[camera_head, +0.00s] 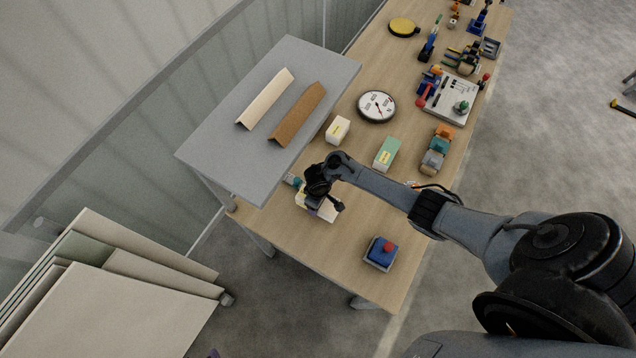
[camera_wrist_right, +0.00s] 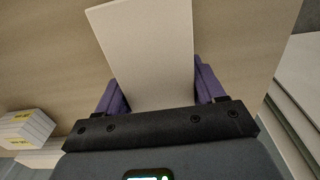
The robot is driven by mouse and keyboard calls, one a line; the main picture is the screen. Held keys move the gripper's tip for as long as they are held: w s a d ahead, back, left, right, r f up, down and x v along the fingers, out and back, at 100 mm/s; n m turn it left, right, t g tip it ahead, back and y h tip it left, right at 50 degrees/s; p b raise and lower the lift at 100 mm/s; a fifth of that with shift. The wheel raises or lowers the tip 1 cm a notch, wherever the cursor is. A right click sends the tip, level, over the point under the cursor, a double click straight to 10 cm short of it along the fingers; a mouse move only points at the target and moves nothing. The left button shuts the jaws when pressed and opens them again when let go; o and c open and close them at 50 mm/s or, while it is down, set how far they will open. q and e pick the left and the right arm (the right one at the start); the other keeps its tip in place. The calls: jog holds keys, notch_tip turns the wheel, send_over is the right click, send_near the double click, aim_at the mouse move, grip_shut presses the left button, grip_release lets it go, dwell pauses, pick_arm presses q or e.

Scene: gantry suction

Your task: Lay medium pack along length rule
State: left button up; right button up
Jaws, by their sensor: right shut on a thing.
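My right gripper (camera_head: 322,200) is low over the near left part of the wooden table, beside the grey raised shelf. It is shut on a pale, box-like pack (camera_head: 326,213), which the arm partly covers. In the right wrist view the pack's plain pale face (camera_wrist_right: 150,50) lies between the purple fingers of the right gripper (camera_wrist_right: 162,88). I cannot tell whether the pack touches the table. I cannot make out a length rule with certainty.
A small white pack (camera_head: 337,129) and a green-and-white pack (camera_head: 386,153) stand farther back. A round dial (camera_head: 376,106) is behind them. The grey shelf (camera_head: 225,150) holds a cream and a brown angled strip. A blue block with a red knob (camera_head: 381,253) sits at the near end.

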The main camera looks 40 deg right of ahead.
jog(key=shift+f+b, duration=0.4)
jog(key=shift+f, duration=0.25)
jog(key=shift+f+b, duration=0.45)
jog(key=shift+f, duration=0.25)
jog(key=o, duration=1.4)
notch_tip(320, 180, up, 10)
jog(key=p, duration=0.3)
jog(key=shift+f+p, duration=0.25)
jog(key=shift+p, duration=0.15)
jog(key=shift+r, duration=0.65)
